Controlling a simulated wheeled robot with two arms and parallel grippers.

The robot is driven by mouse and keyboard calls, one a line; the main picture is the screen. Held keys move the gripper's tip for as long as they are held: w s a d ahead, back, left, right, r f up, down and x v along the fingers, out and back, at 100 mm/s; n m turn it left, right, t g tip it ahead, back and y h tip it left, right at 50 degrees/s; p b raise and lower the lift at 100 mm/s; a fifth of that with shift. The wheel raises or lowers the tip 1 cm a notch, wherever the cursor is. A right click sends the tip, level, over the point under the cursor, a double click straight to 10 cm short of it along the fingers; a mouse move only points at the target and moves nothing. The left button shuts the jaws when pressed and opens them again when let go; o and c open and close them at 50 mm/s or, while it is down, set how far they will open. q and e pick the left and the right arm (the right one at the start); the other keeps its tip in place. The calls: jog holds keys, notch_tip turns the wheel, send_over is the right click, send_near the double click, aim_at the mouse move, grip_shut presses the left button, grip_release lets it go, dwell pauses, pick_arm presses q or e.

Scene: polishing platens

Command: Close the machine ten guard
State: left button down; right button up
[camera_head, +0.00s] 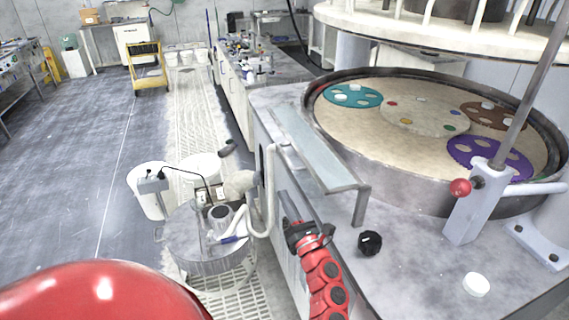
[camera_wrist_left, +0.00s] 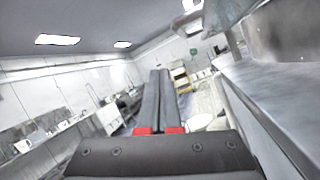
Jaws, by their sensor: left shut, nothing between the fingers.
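A long clear panel in a grey metal frame, which looks like the guard (camera_head: 318,150), runs along the left edge of the polishing machine in the head view. It lies nearly flat, beside the round basin and apart from its rim, with a bent metal end at its near side. My left gripper (camera_head: 286,199) is just left of the machine's edge, near the panel's near end. Its two dark fingers are together and empty; they also show in the left wrist view (camera_wrist_left: 158,75). My right gripper is not in view.
The round basin (camera_head: 338,187) holds teal, brown and purple carriers. A black knob (camera_head: 370,242), a white button (camera_head: 476,285) and a red-ball lever (camera_head: 460,187) stand on the machine's top. A round metal drum (camera_head: 205,260) stands left of my arm. The floor further left is clear.

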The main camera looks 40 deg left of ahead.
pick_arm(q)
jog(key=w+a+r+n+t+h+p, duration=0.1)
jog(key=w+a+r+n+h+p, duration=0.1)
jog(key=w+a, duration=0.6)
jog(key=shift+w+a+r+n+h+p, duration=0.35)
jog(key=shift+w+r+n+p, duration=0.3)
jog(key=shift+w+n+p, duration=0.65)
jog(key=shift+w+b, duration=0.15)
jog(key=shift+b, duration=0.15)
